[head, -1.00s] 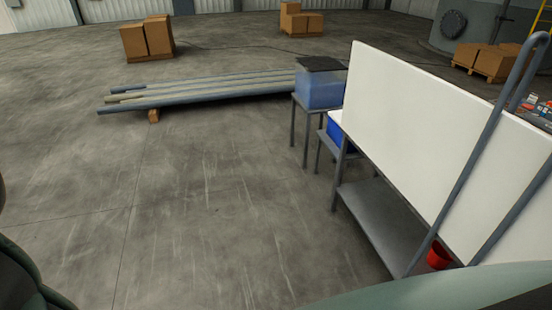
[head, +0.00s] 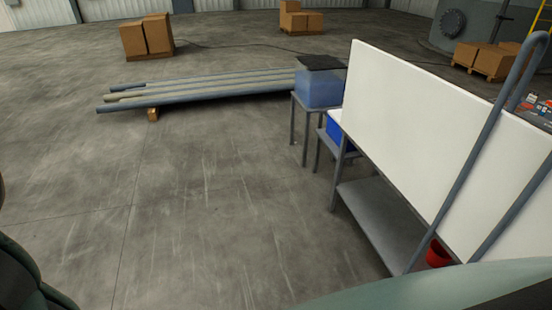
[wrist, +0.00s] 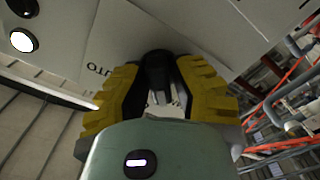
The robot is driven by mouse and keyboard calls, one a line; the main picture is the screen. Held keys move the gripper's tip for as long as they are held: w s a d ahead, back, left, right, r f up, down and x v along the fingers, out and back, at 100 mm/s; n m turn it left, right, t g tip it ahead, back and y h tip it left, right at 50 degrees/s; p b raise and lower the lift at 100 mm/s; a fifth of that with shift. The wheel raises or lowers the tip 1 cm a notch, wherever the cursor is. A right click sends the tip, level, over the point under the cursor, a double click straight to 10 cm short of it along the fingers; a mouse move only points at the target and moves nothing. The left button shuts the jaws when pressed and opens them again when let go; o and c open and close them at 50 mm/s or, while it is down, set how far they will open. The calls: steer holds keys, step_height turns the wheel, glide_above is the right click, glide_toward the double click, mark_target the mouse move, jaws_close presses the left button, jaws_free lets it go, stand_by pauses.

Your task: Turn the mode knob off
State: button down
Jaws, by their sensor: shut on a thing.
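The mode knob (wrist: 157,66) is a dark, near-black knob on a pale grey panel (wrist: 125,30) in the wrist view. My gripper (wrist: 160,85) has ribbed yellow fingers, one on each side of the knob, and is shut on it. Part of an upside-down label, reading like "AUTO", shows on the panel left of the knob. The knob's pointer and any other labels are hidden or too small to read. The head view shows neither the knob nor the gripper.
Long pipes (head: 200,88) lie farther back. The floor in front is clear. Two round lamps (wrist: 22,40) are on the panel.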

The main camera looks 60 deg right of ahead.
steer(key=m, duration=0.4)
steer(key=shift+f+m, duration=0.2)
steer(key=shift+m, duration=0.1)
steer(key=shift+f+m, duration=0.1)
steer(key=shift+m, duration=1.7)
steer(key=c, duration=0.9)
jaws_free()
steer(key=shift+a, duration=0.1)
steer(key=shift+r, duration=0.2)
steer(key=v, duration=1.2)
steer(key=shift+w, duration=0.1)
